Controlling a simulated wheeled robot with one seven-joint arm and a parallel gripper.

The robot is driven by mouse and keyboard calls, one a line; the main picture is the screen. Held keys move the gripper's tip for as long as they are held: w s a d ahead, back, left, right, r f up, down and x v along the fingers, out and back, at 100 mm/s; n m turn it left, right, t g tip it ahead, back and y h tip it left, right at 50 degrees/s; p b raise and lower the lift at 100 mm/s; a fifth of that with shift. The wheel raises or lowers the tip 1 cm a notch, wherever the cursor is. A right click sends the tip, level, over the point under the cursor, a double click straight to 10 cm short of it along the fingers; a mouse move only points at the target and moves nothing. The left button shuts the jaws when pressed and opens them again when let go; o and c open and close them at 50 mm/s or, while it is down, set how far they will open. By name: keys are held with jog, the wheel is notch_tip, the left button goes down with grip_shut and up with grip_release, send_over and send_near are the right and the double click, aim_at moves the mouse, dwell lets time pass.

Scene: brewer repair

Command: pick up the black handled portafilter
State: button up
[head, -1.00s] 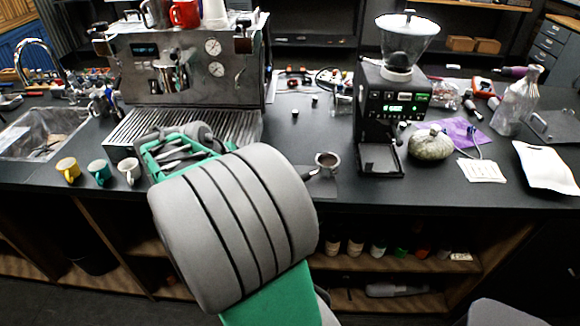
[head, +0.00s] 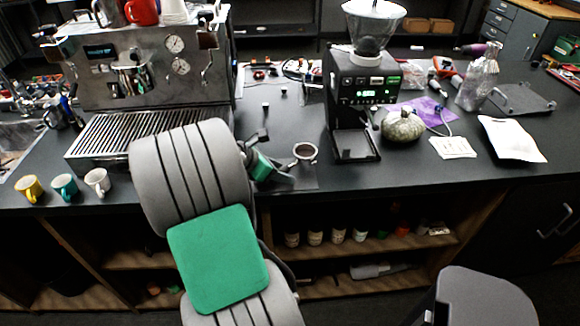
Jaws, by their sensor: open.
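The portafilter (head: 305,152) lies on the dark counter, left of the grinder. Its round metal basket faces up. Its handle side points down and left toward my gripper and is mostly hidden or too small to make out. My gripper (head: 277,168) is just left of the basket, low by the counter, and partly hidden behind my arm. It is open. I cannot tell whether its fingers are around the handle or only beside it.
The espresso machine (head: 150,70) stands at the left, with three cups (head: 64,186) in front of its drip tray (head: 140,132). The black grinder (head: 356,105) stands close to the right.

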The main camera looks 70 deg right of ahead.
jog(key=shift+c, duration=0.5)
grip_shut()
jog(key=shift+r, duration=0.1)
dwell(0.7)
